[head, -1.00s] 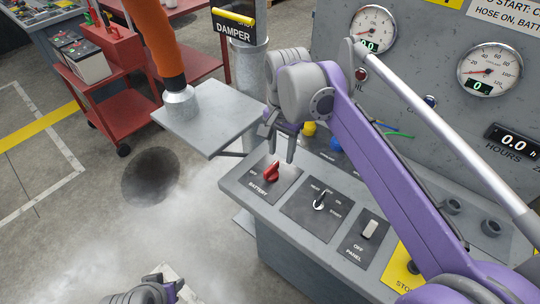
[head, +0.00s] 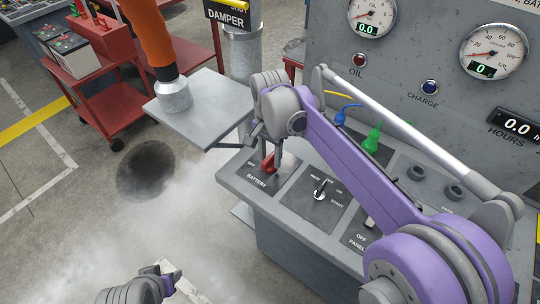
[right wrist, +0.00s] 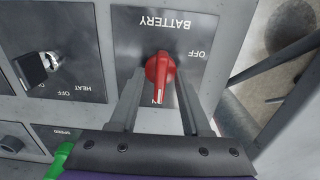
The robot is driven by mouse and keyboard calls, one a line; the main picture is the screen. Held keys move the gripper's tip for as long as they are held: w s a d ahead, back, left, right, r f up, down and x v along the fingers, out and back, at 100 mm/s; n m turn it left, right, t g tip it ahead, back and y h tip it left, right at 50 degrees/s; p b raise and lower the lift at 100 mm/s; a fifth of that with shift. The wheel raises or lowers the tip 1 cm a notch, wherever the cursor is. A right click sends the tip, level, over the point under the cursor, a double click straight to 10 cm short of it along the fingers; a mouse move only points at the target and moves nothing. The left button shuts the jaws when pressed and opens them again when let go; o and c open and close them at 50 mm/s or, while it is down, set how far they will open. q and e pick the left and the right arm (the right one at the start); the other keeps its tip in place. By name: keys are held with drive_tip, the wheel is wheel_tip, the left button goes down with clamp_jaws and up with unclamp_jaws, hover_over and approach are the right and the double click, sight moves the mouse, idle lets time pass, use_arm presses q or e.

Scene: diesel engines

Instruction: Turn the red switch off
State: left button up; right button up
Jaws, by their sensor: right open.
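The red switch (head: 268,163) sits on the BATTERY plate (head: 258,180) at the left end of the grey console. In the right wrist view the red switch (right wrist: 160,72) shows its handle pointing toward the partly hidden ON mark, with OFF to its right. My right gripper (head: 265,155) is open and low over the switch. In the right wrist view the fingers of my right gripper (right wrist: 160,82) stand on either side of the knob, with gaps visible. My left gripper (head: 160,282) is at the bottom left, away from the console; its jaw opening is unclear.
A key switch (head: 319,192) and the PANEL switch (head: 370,222) lie to the right on the console, the latter partly behind my right arm. Gauges (head: 493,50) fill the upright panel. Smoke drifts over the floor.

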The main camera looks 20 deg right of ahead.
clamp_jaws()
drive_tip(key=shift+n, duration=0.4)
drive_tip(key=n+p, duration=0.1)
drive_tip(key=n, duration=0.2)
drive_tip(key=shift+n, duration=0.4)
drive_tip(key=n, duration=0.4)
drive_tip(key=shift+p, duration=0.4)
drive_tip(key=n, duration=0.4)
drive_tip(key=shift+n, duration=0.4)
drive_tip(key=n, duration=0.4)
drive_tip(key=shift+p, duration=0.4)
drive_tip(key=shift+n, duration=0.4)
